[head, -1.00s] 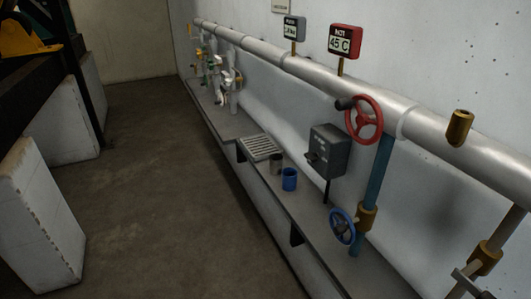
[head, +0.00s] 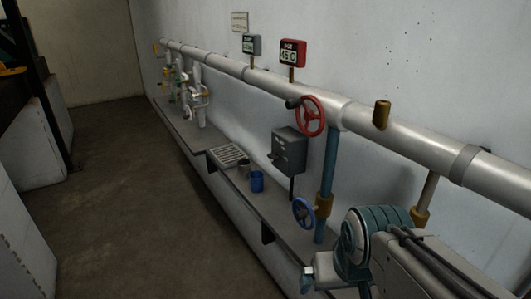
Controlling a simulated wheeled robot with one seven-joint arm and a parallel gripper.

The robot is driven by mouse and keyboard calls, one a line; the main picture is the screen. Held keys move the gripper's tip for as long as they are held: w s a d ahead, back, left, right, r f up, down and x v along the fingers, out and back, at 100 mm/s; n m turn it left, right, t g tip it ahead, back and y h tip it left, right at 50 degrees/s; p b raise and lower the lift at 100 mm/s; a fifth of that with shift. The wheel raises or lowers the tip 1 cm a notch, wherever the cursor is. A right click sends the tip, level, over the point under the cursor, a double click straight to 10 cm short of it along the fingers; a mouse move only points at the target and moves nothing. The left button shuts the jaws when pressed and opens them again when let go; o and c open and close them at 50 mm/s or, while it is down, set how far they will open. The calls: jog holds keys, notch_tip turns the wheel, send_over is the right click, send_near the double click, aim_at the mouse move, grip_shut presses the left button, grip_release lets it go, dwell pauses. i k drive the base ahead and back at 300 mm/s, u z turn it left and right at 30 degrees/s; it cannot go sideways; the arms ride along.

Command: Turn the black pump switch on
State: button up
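A dark grey switch box (head: 289,152) stands on a thin post above the ledge, in front of the pipe wall. A small dark knob or lever (head: 272,157) sticks out of its left side; this may be the black pump switch, but its position is too small to tell. Part of my arm shows at the lower right, in front of the ledge and to the right of the box, apart from it. My gripper's fingers cannot be made out clearly.
A red handwheel (head: 312,116) sits on the pipe above right of the box, and a blue handwheel (head: 303,213) below right. A blue cup (head: 257,182) and a grate (head: 227,155) are on the ledge (head: 268,211). The floor at left is open.

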aim_at(274, 157)
jog(key=u, duration=0.5)
jog(key=k, duration=0.65)
jog(key=u, duration=0.75)
jog(key=i, duration=1.25)
jog(key=z, duration=0.45)
